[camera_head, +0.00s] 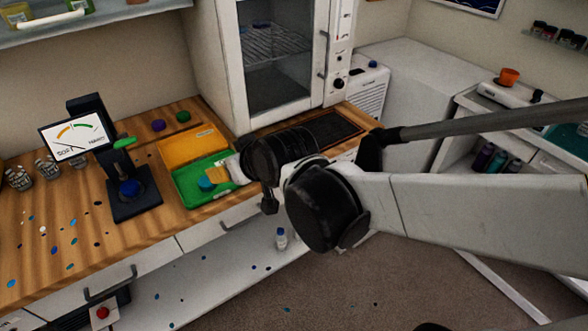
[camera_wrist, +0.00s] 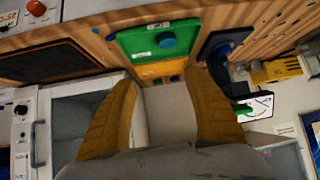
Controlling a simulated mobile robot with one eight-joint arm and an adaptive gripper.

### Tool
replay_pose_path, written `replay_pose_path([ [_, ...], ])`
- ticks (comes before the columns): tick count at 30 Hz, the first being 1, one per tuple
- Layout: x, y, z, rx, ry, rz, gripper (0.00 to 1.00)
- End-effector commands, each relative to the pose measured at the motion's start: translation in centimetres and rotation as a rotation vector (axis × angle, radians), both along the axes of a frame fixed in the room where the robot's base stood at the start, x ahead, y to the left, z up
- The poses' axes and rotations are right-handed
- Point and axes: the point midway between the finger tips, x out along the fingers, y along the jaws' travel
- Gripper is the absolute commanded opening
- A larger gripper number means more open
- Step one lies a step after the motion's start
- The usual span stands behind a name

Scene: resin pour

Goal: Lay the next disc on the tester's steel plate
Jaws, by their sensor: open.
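The tester (camera_head: 128,165) stands on the wooden bench at left, its dial tilted toward me. A blue disc (camera_head: 130,187) lies on its dark plate; it also shows in the wrist view (camera_wrist: 222,50). A green tray (camera_head: 186,194) holds another blue disc (camera_head: 205,184), also visible in the wrist view (camera_wrist: 167,39). An orange patch beside that disc may be my fingertip; I cannot tell. In the wrist view my gripper (camera_wrist: 168,105) is open, its tan fingers wide apart with nothing between them. In the head view my wrist hides most of it, close to the green tray's right side.
An orange tray (camera_head: 190,147) adjoins the green tray at the back. Purple (camera_head: 158,125) and green (camera_head: 183,116) discs lie behind it. A glass-doored cabinet (camera_head: 278,60) rises at the back right. Small jars (camera_head: 46,167) stand left of the tester, and coloured spots dot the bench front.

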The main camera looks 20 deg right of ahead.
Motion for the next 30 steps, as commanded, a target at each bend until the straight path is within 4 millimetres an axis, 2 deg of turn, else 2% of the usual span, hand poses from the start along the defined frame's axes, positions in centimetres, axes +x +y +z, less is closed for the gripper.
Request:
replay_pose_path([
  [1, -2.0, -2.6, 0.3, -0.010, 0.035, -0.047, 0.61],
  [3, -4.8, -5.7, 0.5, -0.024, 0.087, -0.109, 0.61],
  [6, -8.7, -9.2, 0.3, -0.040, 0.153, -0.191, 0.61],
  [9, -11.9, -11.6, -0.2, -0.050, 0.205, -0.255, 0.61],
  [12, -13.9, -13.0, -0.5, -0.057, 0.237, -0.295, 0.61],
  [16, -15.0, -13.6, -0.7, -0.060, 0.254, -0.317, 0.61],
  [30, -15.0, -13.6, -0.8, -0.060, 0.254, -0.315, 0.61],
])
